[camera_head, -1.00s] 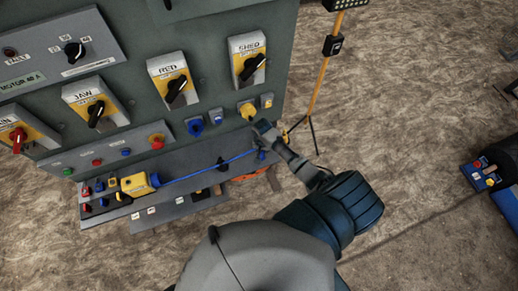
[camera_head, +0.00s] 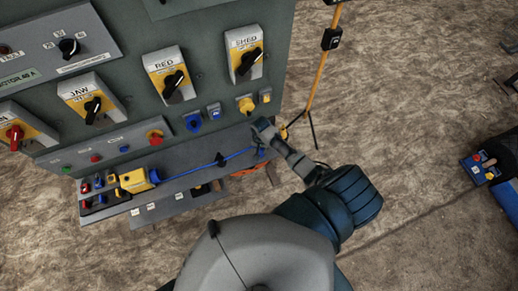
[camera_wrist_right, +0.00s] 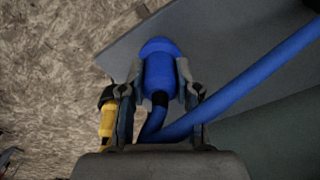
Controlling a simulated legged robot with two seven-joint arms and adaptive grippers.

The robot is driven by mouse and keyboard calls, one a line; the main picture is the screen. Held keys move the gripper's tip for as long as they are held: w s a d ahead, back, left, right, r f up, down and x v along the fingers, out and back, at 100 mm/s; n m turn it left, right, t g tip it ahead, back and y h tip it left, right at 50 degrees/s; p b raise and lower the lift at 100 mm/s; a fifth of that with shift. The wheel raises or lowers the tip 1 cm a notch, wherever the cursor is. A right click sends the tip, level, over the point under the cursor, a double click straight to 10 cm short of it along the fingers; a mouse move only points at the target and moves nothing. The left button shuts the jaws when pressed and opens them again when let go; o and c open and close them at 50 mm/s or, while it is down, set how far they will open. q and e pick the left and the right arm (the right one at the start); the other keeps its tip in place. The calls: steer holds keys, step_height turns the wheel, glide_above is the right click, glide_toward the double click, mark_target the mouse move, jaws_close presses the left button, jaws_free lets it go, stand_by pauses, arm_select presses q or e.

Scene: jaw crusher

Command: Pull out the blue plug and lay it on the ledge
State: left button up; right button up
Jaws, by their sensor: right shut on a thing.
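My right gripper (camera_head: 262,130) is at the right end of the grey ledge (camera_head: 185,163) below the control panel. In the right wrist view it (camera_wrist_right: 158,85) is shut on the blue plug (camera_wrist_right: 160,62), with one finger on each side of its body. The plug's rounded blue end points away from the gripper. Its blue cable (camera_wrist_right: 250,80) bends back between the fingers and runs off to the right. In the wrist view the plug overlaps the edge of the ledge (camera_wrist_right: 215,35); I cannot tell whether they touch. My left gripper is not in view.
The blue cable (camera_head: 205,164) runs along the ledge to a yellow box (camera_head: 136,181). A blue socket (camera_head: 192,121) and a yellow one (camera_head: 245,104) are on the panel above. A yellow tripod (camera_head: 317,70) stands to the right. The middle of the ledge has free room.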

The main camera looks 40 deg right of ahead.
steer(key=shift+d+f, duration=0.25)
steer(key=shift+d, duration=0.05)
steer(key=o, duration=0.9)
steer(key=shift+o, duration=0.6)
steer(key=shift+a, duration=0.2)
steer(key=shift+a+r, duration=0.2)
steer(key=shift+r, duration=0.2)
steer(key=r, duration=0.7)
steer(key=d+r, duration=0.1)
steer(key=r, duration=0.2)
steer(key=shift+r, duration=0.45)
steer(key=shift+a+r, duration=0.15)
steer(key=shift+a, duration=0.1)
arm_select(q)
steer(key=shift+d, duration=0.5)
arm_select(e)
steer(key=shift+a, duration=0.15)
